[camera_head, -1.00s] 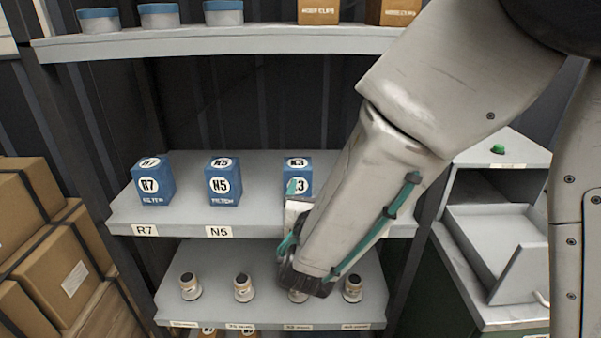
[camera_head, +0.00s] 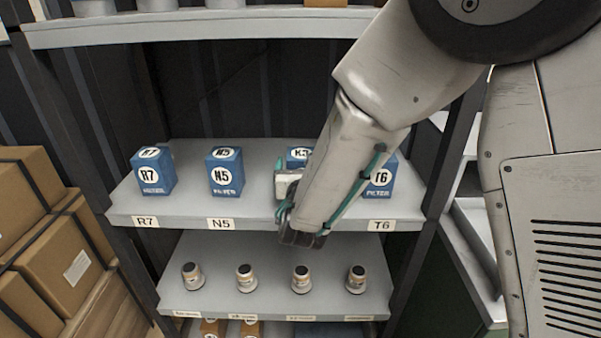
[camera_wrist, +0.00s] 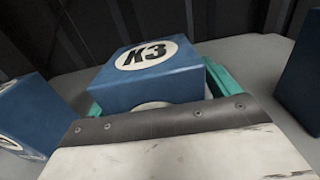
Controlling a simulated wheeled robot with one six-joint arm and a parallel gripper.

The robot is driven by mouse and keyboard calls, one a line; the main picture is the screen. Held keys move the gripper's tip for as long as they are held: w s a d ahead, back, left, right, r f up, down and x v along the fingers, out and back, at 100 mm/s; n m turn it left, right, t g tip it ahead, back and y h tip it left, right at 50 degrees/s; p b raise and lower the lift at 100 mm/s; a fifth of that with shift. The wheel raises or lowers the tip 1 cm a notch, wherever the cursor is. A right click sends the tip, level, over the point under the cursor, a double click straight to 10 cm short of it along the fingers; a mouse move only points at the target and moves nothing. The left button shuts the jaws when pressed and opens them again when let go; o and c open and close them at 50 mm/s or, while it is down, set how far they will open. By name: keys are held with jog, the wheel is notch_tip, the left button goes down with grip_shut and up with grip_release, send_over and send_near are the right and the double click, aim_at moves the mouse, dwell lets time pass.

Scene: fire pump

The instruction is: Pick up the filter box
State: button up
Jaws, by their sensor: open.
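Several blue filter boxes stand in a row on the middle shelf: R7 (camera_head: 153,172), N5 (camera_head: 225,172), K3 (camera_head: 298,155) and T6 (camera_head: 381,178). My gripper (camera_head: 284,187) is in front of the K3 box, and my arm hides much of that box. In the wrist view the K3 box (camera_wrist: 150,75) sits between the green fingers of my gripper (camera_wrist: 158,100), which are open on either side of it. I cannot tell whether the fingers touch the box. It stands on the shelf.
The grey shelf (camera_head: 190,215) has labels on its front edge. Several small round parts (camera_head: 245,278) stand on the shelf below. An upper shelf (camera_head: 210,30) is above. Cardboard boxes (camera_head: 75,255) are stacked at left. Neighbouring blue boxes flank the K3 box closely in the wrist view.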

jog(key=c, duration=1.3)
jog(key=shift+a+r, duration=0.1)
jog(key=shift+r, duration=0.05)
